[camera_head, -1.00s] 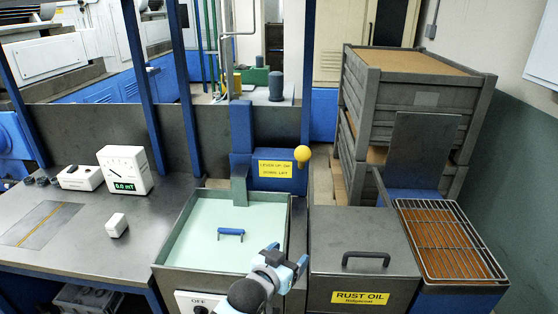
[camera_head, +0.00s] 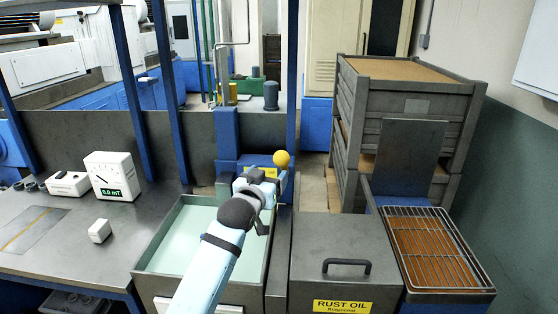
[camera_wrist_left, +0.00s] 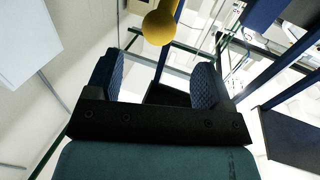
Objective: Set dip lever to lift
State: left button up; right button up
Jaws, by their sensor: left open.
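The dip lever ends in a yellow ball knob (camera_head: 281,158), at the right edge of the blue post behind the tank. My left gripper (camera_head: 264,176) is in front of the post, just below and left of the knob in the head view. In the left wrist view the knob (camera_wrist_left: 159,27) appears beyond the fingertips, between their lines. The fingers (camera_wrist_left: 156,78) are apart with nothing between them. The lever's rod is mostly hidden. My right gripper is not in view.
The tank (camera_head: 151,249) of pale green liquid is under my left arm. A rust oil box (camera_head: 340,240) with a handle stands to its right, then a wire rack (camera_head: 433,250). A gauge (camera_head: 112,176) and a small white block (camera_head: 100,231) are on the left bench.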

aim_at(278, 164)
pick_arm(q)
jog(key=x, duration=0.9)
jog(key=shift+p, duration=0.4)
